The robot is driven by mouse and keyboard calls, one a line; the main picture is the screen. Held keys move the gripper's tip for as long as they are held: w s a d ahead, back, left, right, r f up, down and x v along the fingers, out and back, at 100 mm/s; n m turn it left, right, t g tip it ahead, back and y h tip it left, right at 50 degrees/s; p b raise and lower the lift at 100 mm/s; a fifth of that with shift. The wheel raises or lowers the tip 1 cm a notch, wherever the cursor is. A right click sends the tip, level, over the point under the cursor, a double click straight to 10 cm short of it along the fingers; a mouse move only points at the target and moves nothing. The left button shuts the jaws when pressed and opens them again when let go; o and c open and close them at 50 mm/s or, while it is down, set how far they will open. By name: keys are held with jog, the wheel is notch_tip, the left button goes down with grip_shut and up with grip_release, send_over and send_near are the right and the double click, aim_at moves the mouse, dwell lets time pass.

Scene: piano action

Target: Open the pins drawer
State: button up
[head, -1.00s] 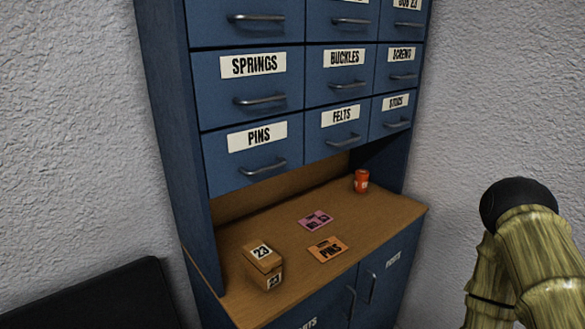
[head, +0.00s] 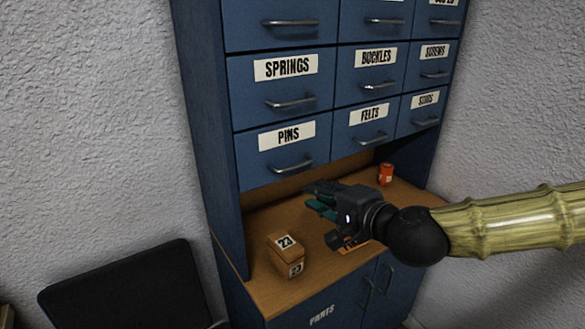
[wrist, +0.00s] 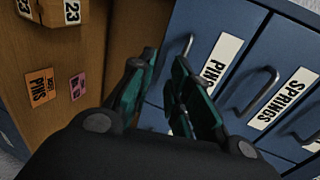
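The pins drawer (head: 258,170) is a blue drawer front at the lower left of the cabinet, with a white PINS label and a metal bar handle (head: 292,165). It sits flush and shut. In the wrist view its handle (wrist: 182,55) shows just beyond my finger tips, beside the partly covered label (wrist: 222,60). My gripper (head: 318,202) is below and slightly right of that handle in the head view, over the wooden shelf, apart from the drawer. In the wrist view my gripper (wrist: 165,85) has its green-padded fingers spread, with nothing between them.
The springs drawer (head: 245,95) is above and the felts drawer (head: 350,140) to the right. The wooden shelf (head: 262,225) holds a small box (head: 287,255) marked 23, an orange can (head: 385,174) and cards partly hidden by my gripper. A black chair back (head: 125,285) stands at lower left.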

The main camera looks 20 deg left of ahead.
aim_at(294, 168)
jog(key=w+a+p, duration=0.1)
jog(key=w+a, duration=0.1)
jog(key=w+a+p, duration=0.1)
jog(key=w+a, duration=0.1)
jog(key=a, duration=0.1)
jog(key=w+a+r+p, duration=0.1)
jog(key=w+a, duration=0.1)
jog(key=a, duration=0.1)
jog(key=shift+w+a+r, duration=0.1)
jog(key=shift+w+a, duration=0.1)
jog(key=shift+w, duration=0.15)
grip_shut()
